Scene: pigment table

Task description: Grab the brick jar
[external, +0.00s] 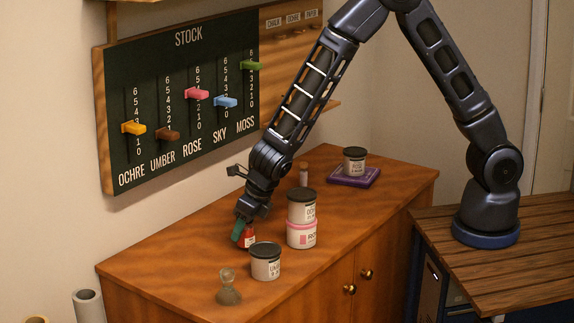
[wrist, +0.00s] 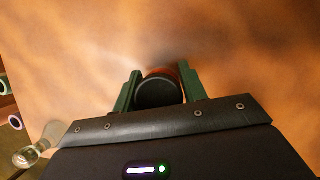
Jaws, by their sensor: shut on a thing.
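A small red-brown brick jar (external: 247,240) stands on the wooden cabinet top, left of the stacked jars. My gripper (external: 242,233) reaches down over it, with its green fingers at the jar's sides. In the wrist view, the jar's dark round lid (wrist: 158,92) and a reddish edge show between the two green fingers of my gripper (wrist: 159,88). The fingers are shut on the jar. The jar looks upright, at or very near the cabinet top; I cannot tell whether it touches. My gripper hides part of it in the external view.
Two stacked jars (external: 301,220) stand close on the right. A white jar with a dark lid (external: 265,262) and a glass flask (external: 228,290) stand in front. A small brown-topped bottle (external: 303,174) and a jar (external: 354,160) on a purple pad (external: 362,178) are behind. The stock board (external: 180,100) hangs at the wall.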

